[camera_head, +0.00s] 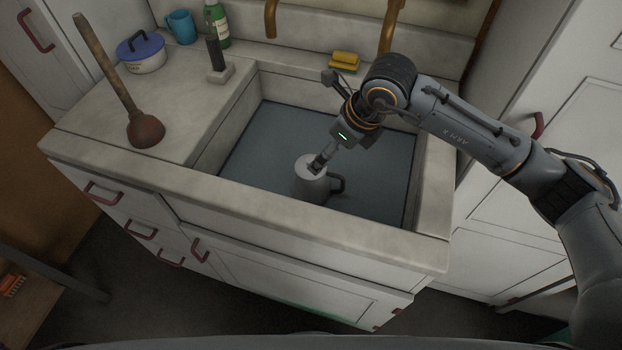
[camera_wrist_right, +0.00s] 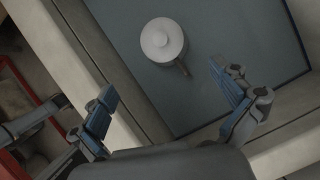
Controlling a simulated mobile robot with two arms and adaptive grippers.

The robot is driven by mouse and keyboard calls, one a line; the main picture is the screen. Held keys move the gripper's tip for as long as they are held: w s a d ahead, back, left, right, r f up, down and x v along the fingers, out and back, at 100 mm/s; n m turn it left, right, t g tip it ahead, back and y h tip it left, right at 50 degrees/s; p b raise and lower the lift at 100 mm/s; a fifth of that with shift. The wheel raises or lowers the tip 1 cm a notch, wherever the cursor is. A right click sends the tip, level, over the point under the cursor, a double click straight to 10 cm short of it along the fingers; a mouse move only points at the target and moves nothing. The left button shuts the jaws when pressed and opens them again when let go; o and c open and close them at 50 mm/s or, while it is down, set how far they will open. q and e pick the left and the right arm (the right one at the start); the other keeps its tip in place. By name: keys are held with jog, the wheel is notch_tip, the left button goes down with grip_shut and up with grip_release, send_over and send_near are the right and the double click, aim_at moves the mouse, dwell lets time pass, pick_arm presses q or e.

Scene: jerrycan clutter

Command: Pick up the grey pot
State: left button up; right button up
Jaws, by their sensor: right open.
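The grey pot (camera_head: 310,187) stands in the sink basin, with a dark handle on its right side. In the right wrist view the pot (camera_wrist_right: 162,41) shows from above as a round, pale grey top, with its handle pointing down and right. My right gripper (camera_head: 318,163) reaches down over the basin and overlaps the pot's top in the head view. In the right wrist view this gripper (camera_wrist_right: 162,84) is open and empty. The pot lies ahead of its fingertips, not between them. My left gripper is not in view.
Sink walls (camera_head: 330,215) surround the basin. On the left counter are a plunger (camera_head: 146,130), a blue-lidded pot (camera_head: 141,52), a blue mug (camera_head: 181,27), a green bottle (camera_head: 217,22) and a dark-handled brush (camera_head: 215,58). A yellow sponge (camera_head: 344,60) lies behind the basin.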

aim_at(311, 174)
jog(key=x, duration=0.9)
jog(key=shift+w+d+f, duration=0.15)
jog(key=shift+w+f, duration=0.15)
jog(key=shift+p+x, duration=0.6)
jog(key=shift+x, duration=2.1)
jog(key=shift+s+d, duration=0.15)
jog(key=c, duration=1.2)
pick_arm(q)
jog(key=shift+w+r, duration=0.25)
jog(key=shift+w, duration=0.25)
pick_arm(e)
jog(key=shift+c, duration=0.4)
jog(key=shift+r, duration=0.1)
